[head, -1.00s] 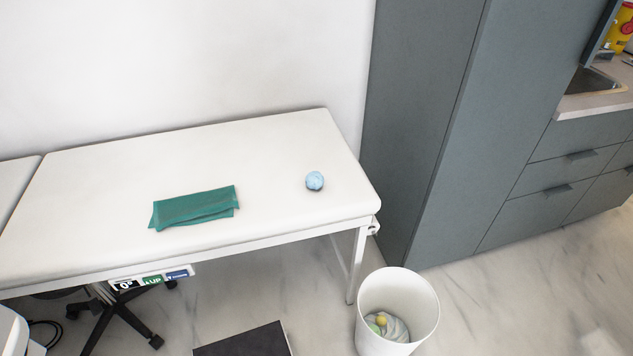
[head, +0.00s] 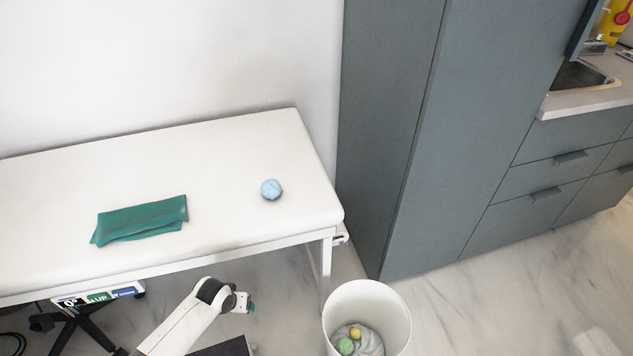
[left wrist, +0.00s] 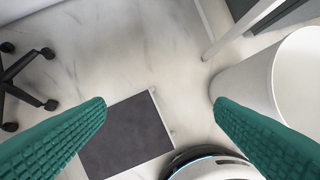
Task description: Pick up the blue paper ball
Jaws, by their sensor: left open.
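The blue paper ball (head: 271,189) lies on the white examination bed (head: 230,150), near its right end. My left gripper (head: 245,302) is in front of the bed and below its top in the head view, apart from the ball. In the left wrist view my left gripper (left wrist: 160,103) is open, its two green ridged fingers wide apart with nothing between them. The ball does not show in the left wrist view. My right gripper is in neither view.
A folded green cloth (head: 140,219) lies on the bed left of the ball. A white bin (head: 392,310) with crumpled items stands on the floor by the bed's right end. A dark flat panel (left wrist: 125,137) is on the floor. Grey cabinets (head: 490,130) stand at right.

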